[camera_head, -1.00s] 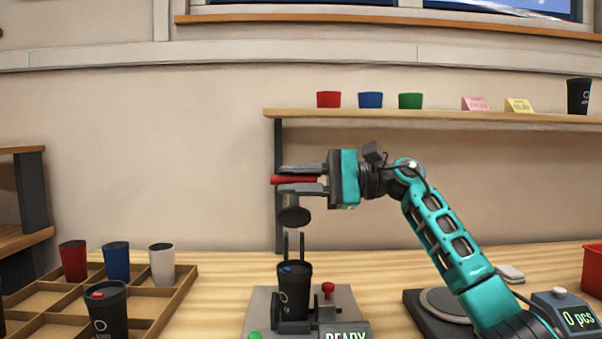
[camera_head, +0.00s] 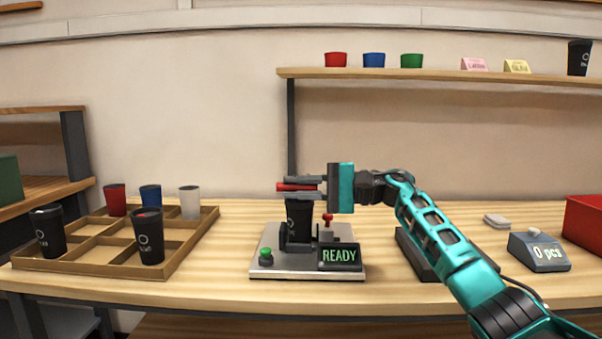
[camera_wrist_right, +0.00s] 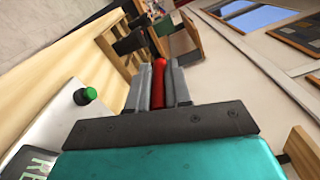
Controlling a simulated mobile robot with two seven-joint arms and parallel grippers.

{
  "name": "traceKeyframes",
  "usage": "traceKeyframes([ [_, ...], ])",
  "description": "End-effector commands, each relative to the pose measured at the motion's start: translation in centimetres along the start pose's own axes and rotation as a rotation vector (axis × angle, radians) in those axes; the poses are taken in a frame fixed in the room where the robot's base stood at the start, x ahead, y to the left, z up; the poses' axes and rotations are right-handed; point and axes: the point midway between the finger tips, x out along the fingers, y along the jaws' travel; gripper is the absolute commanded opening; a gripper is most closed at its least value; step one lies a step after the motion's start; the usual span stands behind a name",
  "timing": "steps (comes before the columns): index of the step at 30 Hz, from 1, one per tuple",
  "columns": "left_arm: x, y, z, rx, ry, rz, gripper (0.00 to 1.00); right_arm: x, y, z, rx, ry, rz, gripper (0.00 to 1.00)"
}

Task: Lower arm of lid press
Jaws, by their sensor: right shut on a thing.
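The lid press has a pale base plate (camera_head: 270,271) with a green button (camera_head: 266,256), a small red-topped lever (camera_head: 327,220) and a display reading READY (camera_head: 340,256). A black cup (camera_head: 299,222) stands upright in the press. The press arm's red handle (camera_head: 284,187) is low, just above the cup; the pressing disc is hidden behind my gripper. My right gripper (camera_head: 303,187) is shut on the red handle. In the right wrist view the handle (camera_wrist_right: 158,82) lies between both fingers. My left gripper is not in view.
A wooden divided tray (camera_head: 105,255) with several cups stands left of the press. A counter box reading 0 pcs (camera_head: 540,252) and a red bin (camera_head: 588,222) stand at the right. A shelf (camera_head: 440,77) with cups and cards runs behind. The table front left of the press is clear.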

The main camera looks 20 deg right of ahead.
Motion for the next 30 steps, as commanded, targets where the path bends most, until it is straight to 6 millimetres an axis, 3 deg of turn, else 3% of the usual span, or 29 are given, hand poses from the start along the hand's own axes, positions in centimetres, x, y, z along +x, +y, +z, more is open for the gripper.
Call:
traceKeyframes([
  [3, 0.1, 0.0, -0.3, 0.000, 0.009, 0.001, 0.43, -0.2, 1.6, -0.4, -0.058, 0.005, 0.002, 0.00],
  [10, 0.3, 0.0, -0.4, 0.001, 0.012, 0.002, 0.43, -0.2, 3.2, -0.8, -0.051, 0.006, 0.000, 0.00],
  [28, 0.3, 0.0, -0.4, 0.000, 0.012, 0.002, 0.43, -0.2, 3.7, -0.9, -0.049, 0.009, -0.002, 0.00],
  [29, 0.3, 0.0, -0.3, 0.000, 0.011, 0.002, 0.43, -0.2, 3.7, -0.9, -0.049, 0.009, -0.002, 0.23],
  [30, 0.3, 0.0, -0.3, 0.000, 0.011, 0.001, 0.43, -0.2, 3.7, -0.9, -0.050, 0.008, -0.002, 0.27],
])
